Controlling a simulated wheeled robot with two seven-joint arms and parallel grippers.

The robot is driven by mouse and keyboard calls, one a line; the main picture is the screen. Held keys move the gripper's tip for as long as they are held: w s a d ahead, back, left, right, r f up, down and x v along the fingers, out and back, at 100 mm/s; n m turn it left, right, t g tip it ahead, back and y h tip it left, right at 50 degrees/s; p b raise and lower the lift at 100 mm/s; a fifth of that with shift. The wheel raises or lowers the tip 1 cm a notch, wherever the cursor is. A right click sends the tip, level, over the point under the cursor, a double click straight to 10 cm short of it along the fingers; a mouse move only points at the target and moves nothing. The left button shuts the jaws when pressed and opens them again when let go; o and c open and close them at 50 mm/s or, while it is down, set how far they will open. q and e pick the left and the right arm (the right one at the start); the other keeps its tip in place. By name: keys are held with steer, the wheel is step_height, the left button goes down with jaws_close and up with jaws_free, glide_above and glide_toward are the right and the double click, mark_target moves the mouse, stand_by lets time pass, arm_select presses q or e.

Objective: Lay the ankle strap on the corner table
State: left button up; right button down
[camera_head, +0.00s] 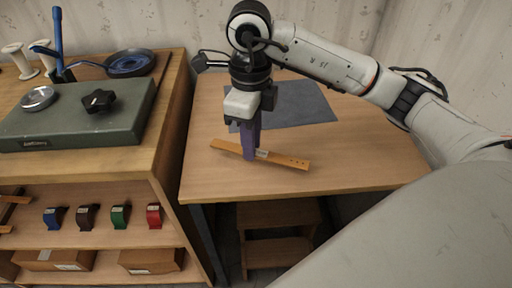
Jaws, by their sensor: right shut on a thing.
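The ankle strap (287,161) is a long orange-brown band with small holes near its right end and a pale label near the middle. My right gripper (251,154) points down, with its purple fingers shut on the strap near its middle. The strap lies flat, slanting down to the right, over the bare wood of the corner table (365,165). It is at or very close to the tabletop; I cannot tell whether it touches. The fingers hide a short part of it. My left gripper is not in view.
A dark grey mat (305,105) lies behind the strap. A wooden bench (165,105) at left bears a green-grey machine (60,125), a dark pan (128,63) and white spools. A wooden step stool (278,214) stands under the table.

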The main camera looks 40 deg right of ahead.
step_height(320, 180, down, 4)
steer(key=shift+r, duration=0.1)
steer(key=shift+f, duration=0.25)
steer(key=c, duration=1.6)
jaws_free()
